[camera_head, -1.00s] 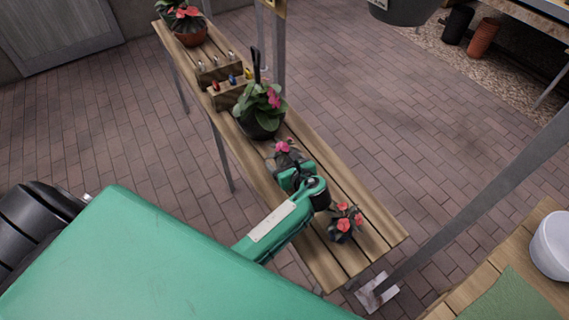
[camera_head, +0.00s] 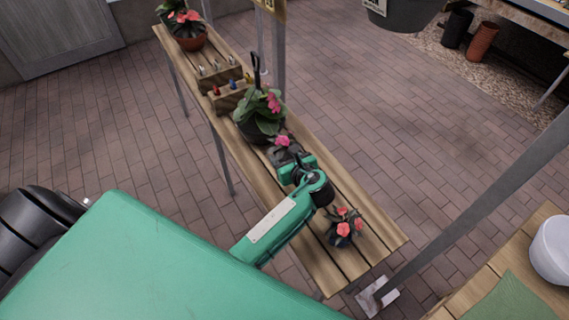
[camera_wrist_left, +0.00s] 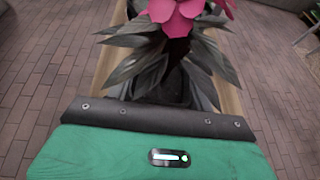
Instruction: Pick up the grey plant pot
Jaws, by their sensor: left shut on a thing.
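My left gripper (camera_head: 288,160) reaches over the slatted wooden shelf (camera_head: 375,250) and is shut on a small potted plant with a pink flower. In the left wrist view the pink flower (camera_wrist_left: 180,14) and dark pointed leaves (camera_wrist_left: 140,60) stand just beyond the gripper. A dark grey pot (camera_wrist_left: 180,85) shows partly below the leaves; the gripper body hides its lower part. I cannot tell whether the pot touches the shelf. My right gripper is in neither view.
A larger leafy plant in a dark pot (camera_head: 250,131) stands close behind the held plant. A small red-flowered plant (camera_head: 344,226) is near the shelf's front end. Wooden tool holders (camera_head: 228,101) stand farther back. A metal post (camera_head: 480,215) rises at right.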

